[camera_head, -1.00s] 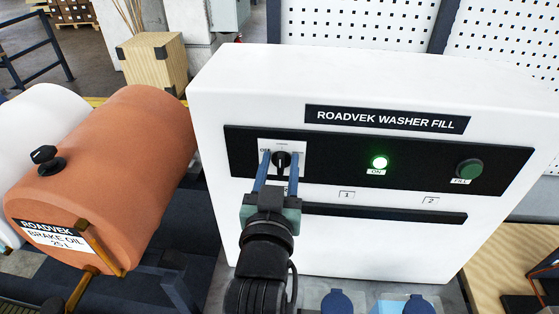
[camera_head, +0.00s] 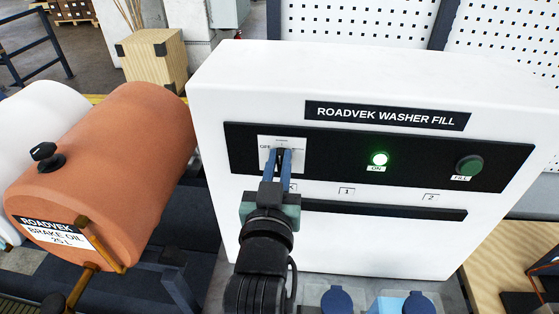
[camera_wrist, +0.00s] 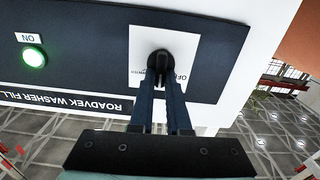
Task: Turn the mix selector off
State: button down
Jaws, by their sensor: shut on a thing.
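The mix selector is a black knob on a white label plate (camera_head: 298,146) at the left end of the black panel. In the head view my gripper (camera_head: 278,153) covers the knob. In the wrist view the dark knob (camera_wrist: 158,62) shows between the tips of my gripper (camera_wrist: 161,80), whose two blue fingers are shut on it. An OFF mark is at the plate's left in the head view. The knob's exact pointing direction is hidden by the fingers.
The white washer fill cabinet (camera_head: 245,85) carries a lit green ON lamp (camera_head: 379,159) and a dark green FILL button (camera_head: 469,166) to the right. An orange brake oil drum (camera_head: 115,150) stands close on the left. Blue-capped containers (camera_head: 337,301) sit below.

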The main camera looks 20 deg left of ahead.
jog(key=n, duration=0.7)
jog(key=a+n, duration=0.1)
jog(key=n, duration=0.3)
jog(key=shift+s+f+n, duration=0.15)
jog(key=shift+f+n, duration=0.15)
jog(key=shift+f, duration=0.05)
dwell(0.3)
jog(key=c, duration=0.9)
grip_release()
